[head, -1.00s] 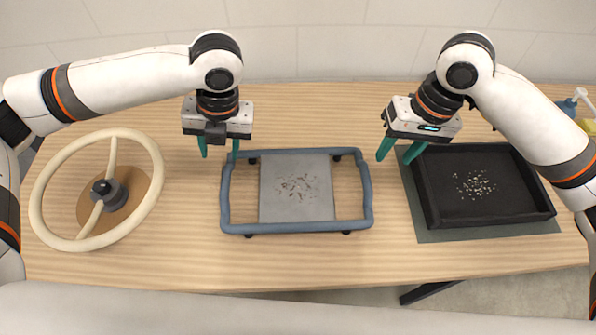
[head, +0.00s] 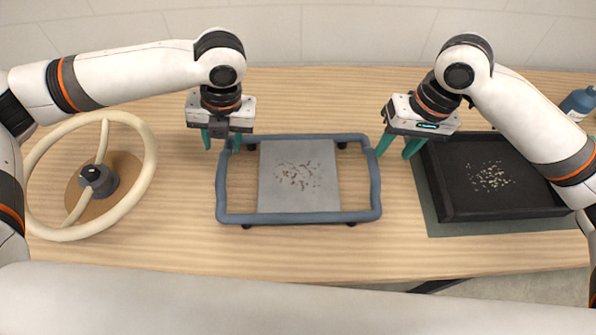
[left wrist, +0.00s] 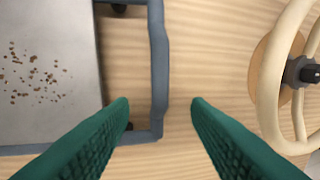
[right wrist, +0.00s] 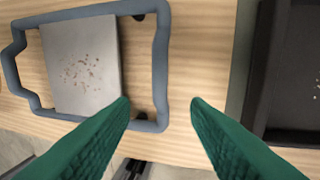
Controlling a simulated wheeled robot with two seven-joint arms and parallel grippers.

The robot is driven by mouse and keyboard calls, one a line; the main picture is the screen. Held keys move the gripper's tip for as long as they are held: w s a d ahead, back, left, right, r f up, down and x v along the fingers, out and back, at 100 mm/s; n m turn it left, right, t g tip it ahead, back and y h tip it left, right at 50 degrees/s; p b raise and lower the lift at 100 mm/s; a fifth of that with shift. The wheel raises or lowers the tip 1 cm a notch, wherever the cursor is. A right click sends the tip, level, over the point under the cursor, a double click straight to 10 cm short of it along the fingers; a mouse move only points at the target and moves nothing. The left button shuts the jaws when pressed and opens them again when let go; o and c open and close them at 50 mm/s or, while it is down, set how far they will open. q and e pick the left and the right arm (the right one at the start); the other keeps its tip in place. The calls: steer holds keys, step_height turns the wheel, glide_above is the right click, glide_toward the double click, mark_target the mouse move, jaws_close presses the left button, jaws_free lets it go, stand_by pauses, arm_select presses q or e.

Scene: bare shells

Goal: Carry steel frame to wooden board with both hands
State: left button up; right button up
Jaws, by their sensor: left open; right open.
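The steel frame appears as a blue-grey rounded rectangle (head: 298,217) around a grey plate (head: 315,200) with brown specks. In the head view it is at the table's middle, with small black knobs at its edges. My left gripper (head: 221,143) is open near its far left corner. In the left wrist view, a side bar (left wrist: 159,70) runs between the open fingers (left wrist: 161,104). My right gripper (head: 397,148) is open near the far right corner. In the right wrist view, the other side bar (right wrist: 161,60) lies between its fingers (right wrist: 160,104). Neither gripper visibly touches the frame. A round brown wooden disc (head: 126,166) lies at left.
A cream spoked wheel (head: 149,165) with a dark hub stands over the disc. A black tray (head: 500,212) with pale bits sits on a grey-green mat (head: 480,229) at right. A blue bottle (head: 578,103) is at far right. Bare tabletop (head: 300,257) lies in front of the frame.

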mark_target(223, 159)
arm_select(q)
steer(key=f, duration=0.3)
steer(key=a+f, duration=0.1)
steer(key=f, duration=0.2)
steer(key=a+f, duration=0.1)
steer(key=f, duration=0.3)
steer(key=shift+s, duration=0.1)
arm_select(e)
steer(key=f, duration=0.3)
steer(key=a+f, duration=0.1)
steer(key=f, duration=0.2)
steer(key=a+f, duration=0.1)
steer(key=f, duration=0.2)
steer(key=shift+s+f, duration=0.1)
steer(key=shift+f, duration=0.3)
arm_select(q)
steer(key=shift+c, duration=0.3)
arm_select(e)
steer(key=shift+c, duration=0.4)
arm_select(q)
jaws_close()
arm_select(e)
jaws_close()
arm_select(q)
steer(key=shift+r, duration=0.15)
arm_select(e)
steer(key=shift+r, duration=0.1)
